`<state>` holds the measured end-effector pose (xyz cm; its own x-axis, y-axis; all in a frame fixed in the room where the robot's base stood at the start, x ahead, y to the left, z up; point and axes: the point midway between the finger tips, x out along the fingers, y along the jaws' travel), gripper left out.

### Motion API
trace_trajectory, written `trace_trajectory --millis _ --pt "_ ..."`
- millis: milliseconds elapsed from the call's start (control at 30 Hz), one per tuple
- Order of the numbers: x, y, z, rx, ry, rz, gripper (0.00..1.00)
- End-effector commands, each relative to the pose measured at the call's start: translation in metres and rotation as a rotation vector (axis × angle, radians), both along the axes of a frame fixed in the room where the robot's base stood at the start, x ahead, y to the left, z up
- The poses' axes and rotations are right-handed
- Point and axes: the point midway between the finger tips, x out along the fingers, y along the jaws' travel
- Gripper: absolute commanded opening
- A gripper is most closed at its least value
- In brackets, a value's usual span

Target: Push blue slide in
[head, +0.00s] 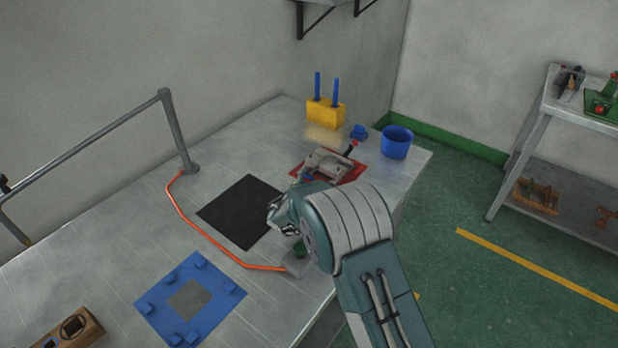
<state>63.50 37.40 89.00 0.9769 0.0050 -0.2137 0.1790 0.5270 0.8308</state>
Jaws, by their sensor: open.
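The grey clamp-like fixture (330,163) stands on a red plate (350,176) at the back right of the metal table. A separate small blue block (359,131) lies behind the fixture. My gripper (275,213) is open, to the left of and nearer than the fixture, over the right edge of a black mat (241,212). Its fingers are small and partly hidden by my wrist, and nothing is visible between them.
A yellow block (325,113) with two upright blue rods and a blue bin (397,142) stand at the back. An orange cable (205,236) runs around the mat to a small box (294,264) with a green top. A blue plate (158,306) lies at front left.

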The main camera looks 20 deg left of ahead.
Motion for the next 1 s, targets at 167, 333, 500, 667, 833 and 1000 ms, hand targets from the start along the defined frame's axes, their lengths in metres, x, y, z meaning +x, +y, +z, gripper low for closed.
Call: trace_trajectory --millis 167,333,500,667,833,1000 --pt "0.010 0.000 -0.002 0.000 -0.001 0.001 0.67" --pt "0.010 0.000 -0.002 -0.001 0.001 0.001 0.67" --pt "0.010 0.000 -0.002 0.000 0.000 0.000 0.22" --pt "0.010 -0.001 -0.003 -0.001 0.001 0.001 0.00" --pt "0.012 -0.002 -0.004 -0.002 0.003 0.000 0.00" --pt "0.030 -0.008 -0.005 -0.003 0.004 -0.003 0.00"
